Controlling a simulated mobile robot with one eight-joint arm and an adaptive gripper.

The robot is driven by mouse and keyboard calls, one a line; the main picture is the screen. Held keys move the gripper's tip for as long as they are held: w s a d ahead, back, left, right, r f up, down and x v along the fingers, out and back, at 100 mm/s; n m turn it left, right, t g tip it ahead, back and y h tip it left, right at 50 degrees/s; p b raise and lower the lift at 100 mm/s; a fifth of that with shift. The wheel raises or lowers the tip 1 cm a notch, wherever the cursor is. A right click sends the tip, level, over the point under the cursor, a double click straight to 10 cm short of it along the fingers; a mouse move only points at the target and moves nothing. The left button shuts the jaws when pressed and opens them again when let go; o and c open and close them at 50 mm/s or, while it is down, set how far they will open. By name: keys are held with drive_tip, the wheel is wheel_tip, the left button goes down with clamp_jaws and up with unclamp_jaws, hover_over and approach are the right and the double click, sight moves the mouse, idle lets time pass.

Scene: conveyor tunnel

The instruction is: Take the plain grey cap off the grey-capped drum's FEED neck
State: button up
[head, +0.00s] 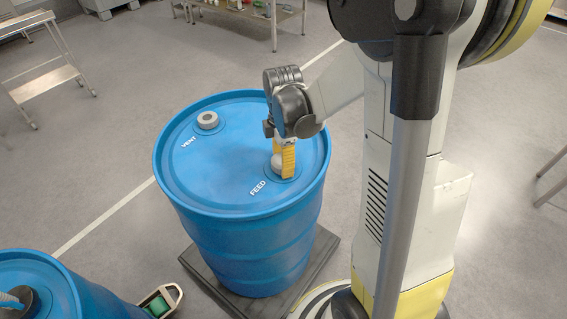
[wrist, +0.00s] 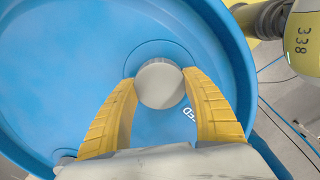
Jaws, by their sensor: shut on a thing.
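The blue drum (head: 240,199) stands upright with the words VENT and FEED on its lid. A plain grey cap (wrist: 160,84) sits at the FEED neck, between the yellow fingers of my gripper (wrist: 158,92). In the head view the FEED cap (head: 277,162) is partly hidden behind a yellow finger of my gripper (head: 284,161). My gripper is shut on this cap from above, with a finger on each side. Whether the cap is raised off the neck cannot be told.
The drum stands on a dark low pallet (head: 322,256). A second blue drum (head: 50,275) with a dark fitting and hose is at the lower left, beside a small holder with a green item (head: 158,304). Open floor lies left of the drum.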

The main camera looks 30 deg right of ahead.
drive_tip(key=shift+n, duration=0.7)
drive_tip(key=n, duration=0.5)
drive_tip(key=o, duration=1.4)
drive_tip(key=c, duration=0.4)
drive_tip(key=shift+o, duration=0.2)
